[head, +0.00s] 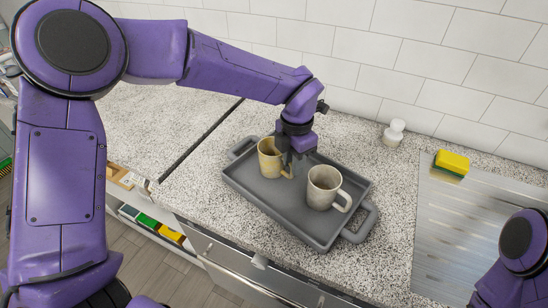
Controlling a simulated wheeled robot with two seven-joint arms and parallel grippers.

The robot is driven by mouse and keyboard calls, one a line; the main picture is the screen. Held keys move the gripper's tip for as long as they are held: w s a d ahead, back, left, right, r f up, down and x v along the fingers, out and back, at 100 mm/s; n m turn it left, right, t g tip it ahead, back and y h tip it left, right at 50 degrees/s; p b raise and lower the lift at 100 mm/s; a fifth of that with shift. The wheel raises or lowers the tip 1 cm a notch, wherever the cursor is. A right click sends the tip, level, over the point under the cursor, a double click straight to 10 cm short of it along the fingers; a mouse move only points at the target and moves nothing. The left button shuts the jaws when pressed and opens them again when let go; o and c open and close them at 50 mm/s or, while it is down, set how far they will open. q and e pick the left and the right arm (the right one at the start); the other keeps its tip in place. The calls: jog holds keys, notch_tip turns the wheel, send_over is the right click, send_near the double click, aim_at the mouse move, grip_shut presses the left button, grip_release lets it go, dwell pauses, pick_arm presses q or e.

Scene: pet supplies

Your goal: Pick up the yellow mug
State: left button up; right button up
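The yellow mug (268,160) stands upright on the left part of a grey tray (248,190), with its handle towards the right. A paler beige-grey mug (321,188) stands on the same tray to its right, handle also to the right. My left gripper (293,160) points down over the tray, between the two mugs, right at the handle side of the yellow mug. Its fingertips are small and partly hidden, so I cannot tell whether they touch or enclose the handle. My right gripper is out of view; only part of my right arm shows at the lower right.
The tray lies on a speckled counter near its front edge, with drawers below. A small white bottle (394,132) stands by the tiled wall. A yellow sponge (453,162) lies on a metal drainboard (470,215) at the right. The counter at the left is clear.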

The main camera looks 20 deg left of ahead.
aim_at(292, 179)
pick_arm(q)
jog(key=f, duration=0.1)
jog(key=f+p, duration=0.1)
jog(key=f, duration=0.3)
jog(key=shift+w+f+p, duration=0.25)
jog(key=shift+w+p, duration=0.1)
jog(key=shift+p, duration=0.05)
jog(key=shift+f, duration=0.2)
grip_shut()
jog(key=shift+r, duration=0.2)
